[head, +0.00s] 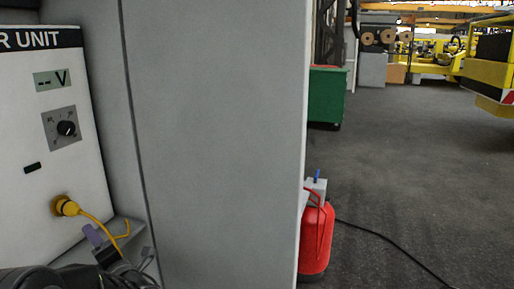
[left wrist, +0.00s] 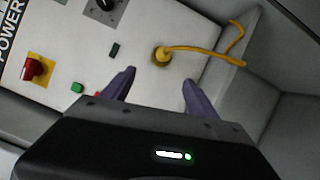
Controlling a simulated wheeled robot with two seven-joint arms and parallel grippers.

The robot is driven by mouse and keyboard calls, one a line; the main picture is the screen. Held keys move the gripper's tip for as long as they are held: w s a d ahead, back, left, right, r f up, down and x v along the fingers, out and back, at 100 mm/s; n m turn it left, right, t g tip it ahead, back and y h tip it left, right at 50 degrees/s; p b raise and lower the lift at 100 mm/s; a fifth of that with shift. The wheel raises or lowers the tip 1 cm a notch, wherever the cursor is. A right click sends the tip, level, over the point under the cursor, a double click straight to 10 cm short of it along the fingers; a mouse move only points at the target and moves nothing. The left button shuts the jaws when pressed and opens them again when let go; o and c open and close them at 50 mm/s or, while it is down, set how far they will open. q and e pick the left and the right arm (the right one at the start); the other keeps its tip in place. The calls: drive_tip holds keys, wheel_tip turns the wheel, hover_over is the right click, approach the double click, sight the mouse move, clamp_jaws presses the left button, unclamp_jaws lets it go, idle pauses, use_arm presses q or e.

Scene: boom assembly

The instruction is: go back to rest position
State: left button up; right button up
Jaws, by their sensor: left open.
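My left gripper (left wrist: 155,90) is open and empty, with its two purple fingers apart, in front of the white power unit panel (left wrist: 70,50). In the head view the left gripper (head: 98,236) is low at the left, beside the unit's lower right corner. A yellow plug (head: 64,206) sits in the unit's socket, and its yellow cable hangs to the right. The plug also shows in the left wrist view (left wrist: 161,55), beyond the fingers and apart from them. My right gripper is in neither view.
The unit has a voltage display (head: 52,80), a black dial (head: 66,128), a red switch (left wrist: 35,69) and a green button (left wrist: 77,88). A grey wall (head: 215,140) stands right of it. A red tank (head: 316,238) is beyond the wall. The floor (head: 420,170) at right looks mostly clear.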

use_arm(q)
drive_tip(key=s+d+f+n+g+h, duration=0.3)
drive_tip(key=f+n, duration=0.3)
drive_tip(key=f, duration=0.4)
drive_tip(key=s+d+f+n+g+h, duration=0.3)
drive_tip(key=f+n, duration=0.2)
drive_tip(key=f, duration=0.5)
drive_tip(key=s+d+f+n+g+h, duration=0.1)
drive_tip(key=s+d+f+n+h, duration=0.4)
drive_tip(key=d+n, duration=0.35)
drive_tip(key=s+d+f+n+g+h, duration=0.25)
drive_tip(key=s+d+f+n, duration=0.4)
drive_tip(key=d, duration=0.35)
drive_tip(key=s+d+f+n+g+h, duration=0.1)
drive_tip(key=s+d+f+n+h, duration=0.3)
drive_tip(key=d+f+n, duration=0.4)
drive_tip(key=s+d+f+n, duration=0.1)
drive_tip(key=s+f+n, duration=0.1)
drive_tip(key=s+n, duration=0.2)
drive_tip(key=s+d+f+n+h, duration=0.1)
drive_tip(key=s+d+f+n, duration=0.1)
drive_tip(key=s+n, duration=0.3)
drive_tip(key=shift+s+d+f+g, duration=0.15)
drive_tip(key=shift+s+d+g, duration=0.2)
drive_tip(key=shift+s, duration=0.25)
